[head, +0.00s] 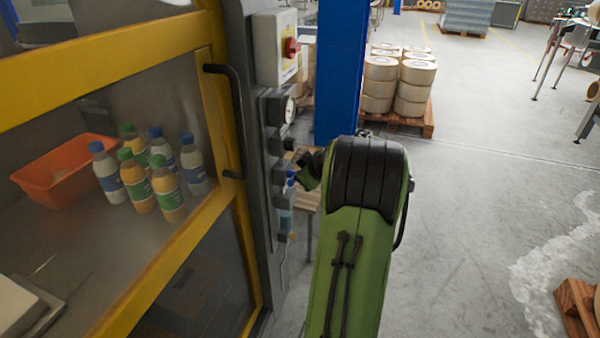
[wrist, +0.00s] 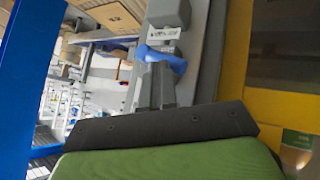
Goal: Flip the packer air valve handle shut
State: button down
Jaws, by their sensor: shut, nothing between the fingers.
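The blue valve handle (wrist: 163,58) is on a grey valve body on the packer's side panel. In the head view the handle (head: 291,178) is small, at the panel's edge beside my arm. My gripper (wrist: 155,80) is shut and empty, with its dark fingers pointing at the handle. The fingertips are at or very near the handle; I cannot tell whether they touch. In the head view my gripper is mostly hidden by my own green and black arm.
The grey panel post (head: 262,200) carries a gauge (head: 279,109) and a red switch (head: 291,47). The yellow-framed packer door (head: 110,52) has a black handle (head: 237,110). A blue column (head: 340,70) stands behind my arm. Floor to the right is open.

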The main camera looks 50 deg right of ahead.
jog(key=shift+w+d+f, duration=0.15)
jog(key=shift+d, duration=0.25)
jog(key=shift+w+d+f, duration=0.1)
jog(key=shift+w+d, duration=0.05)
jog(key=shift+d, duration=0.2)
jog(key=shift+r, duration=0.1)
